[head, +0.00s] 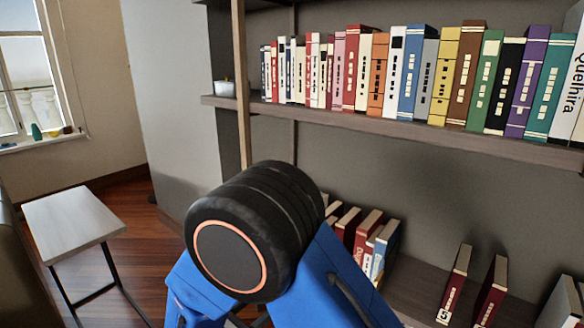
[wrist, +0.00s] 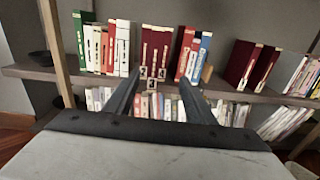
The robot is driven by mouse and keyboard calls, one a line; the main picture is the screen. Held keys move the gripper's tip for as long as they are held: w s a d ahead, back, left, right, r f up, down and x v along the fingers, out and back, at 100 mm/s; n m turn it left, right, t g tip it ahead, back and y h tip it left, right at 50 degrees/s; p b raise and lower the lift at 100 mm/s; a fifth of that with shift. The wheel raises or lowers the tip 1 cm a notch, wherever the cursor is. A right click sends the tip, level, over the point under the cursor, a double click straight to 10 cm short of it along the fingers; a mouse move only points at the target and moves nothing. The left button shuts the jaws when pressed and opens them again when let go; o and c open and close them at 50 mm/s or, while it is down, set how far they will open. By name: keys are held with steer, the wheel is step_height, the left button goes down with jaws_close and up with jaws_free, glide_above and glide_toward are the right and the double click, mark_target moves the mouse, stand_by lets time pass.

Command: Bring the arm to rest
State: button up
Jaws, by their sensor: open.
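My gripper (wrist: 158,95) shows in the wrist view with its two dark fingers apart and nothing between them. It points toward a bookshelf, and red books (wrist: 155,55) on a shelf appear beyond the fingertips. The fingers look apart from the books. In the head view my blue arm, with a black joint, is folded up in the lower middle; the gripper itself does not show there.
The upper shelf (head: 405,126) holds a long row of upright books (head: 390,75). A lower shelf (head: 415,285) holds several books with gaps between them. A small white-topped table (head: 70,215) stands at the left on the wood floor (head: 135,250), near a window (head: 25,70).

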steer(key=s+d+r+m+g, duration=0.1)
steer(key=d+r+m+g, duration=0.25)
steer(key=d, duration=0.45)
steer(key=s+d+r+m+g, duration=0.1)
steer(key=d+r+m+g, duration=0.2)
steer(key=d, duration=0.6)
steer(key=s+d+r+m+g, duration=0.1)
steer(key=d+r+m+g, duration=0.1)
steer(key=d+m+g, duration=0.45)
steer(key=s+d+r+m+t+y, duration=0.2)
steer(key=s+d+m+y, duration=0.3)
steer(key=s, duration=0.4)
steer(key=s+d+r+m+t+y, duration=0.2)
steer(key=s+d+r+m+y, duration=0.3)
steer(key=m, duration=0.5)
steer(key=s+d+y, duration=0.1)
steer(key=s+d, duration=0.1)
steer(key=s, duration=0.1)
steer(key=shift+s+d, duration=0.35)
steer(key=shift+d, duration=0.05)
